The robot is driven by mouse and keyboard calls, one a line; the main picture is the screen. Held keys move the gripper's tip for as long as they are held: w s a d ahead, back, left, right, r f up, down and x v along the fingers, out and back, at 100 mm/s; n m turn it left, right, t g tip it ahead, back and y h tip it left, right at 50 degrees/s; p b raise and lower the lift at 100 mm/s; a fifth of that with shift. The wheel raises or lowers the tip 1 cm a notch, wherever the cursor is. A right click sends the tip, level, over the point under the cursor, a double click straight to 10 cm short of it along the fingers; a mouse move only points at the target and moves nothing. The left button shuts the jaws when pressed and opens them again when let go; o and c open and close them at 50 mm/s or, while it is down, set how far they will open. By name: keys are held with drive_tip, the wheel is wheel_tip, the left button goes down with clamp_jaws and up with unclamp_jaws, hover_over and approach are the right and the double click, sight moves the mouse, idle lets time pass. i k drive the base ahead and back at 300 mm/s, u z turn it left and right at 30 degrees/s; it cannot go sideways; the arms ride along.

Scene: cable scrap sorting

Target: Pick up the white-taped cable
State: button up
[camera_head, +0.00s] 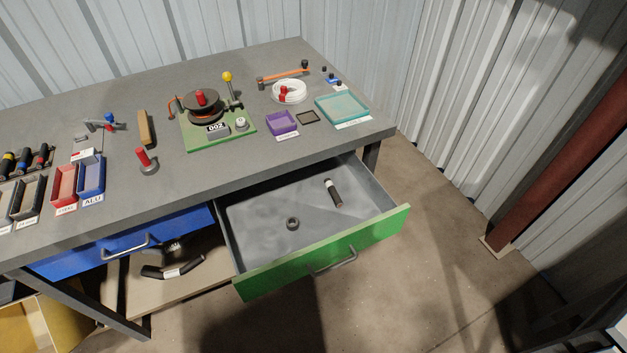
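Two dark pieces carry white bands. A short black cable piece (336,198) with a white band near its upper end lies in the open green-fronted drawer (265,278), toward the back right. A longer, bent black cable (188,267) with a white band near its middle lies on the lower shelf (185,290), under the blue drawer. From this view I cannot tell whether the bands are tape. My gripper is not in view.
A dark ring (292,223) lies in the open drawer. The blue drawer (125,242) looks shut. The grey tabletop (240,65) holds a green reel fixture (217,127), a white coil (290,90) and several small trays. Floor (420,270) is clear at right.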

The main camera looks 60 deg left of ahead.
sight(329, 184)
drive_tip(key=u, duration=0.85)
drive_tip(key=i, duration=0.85)
drive_tip(key=u, duration=1.25)
drive_tip(key=i, duration=0.2)
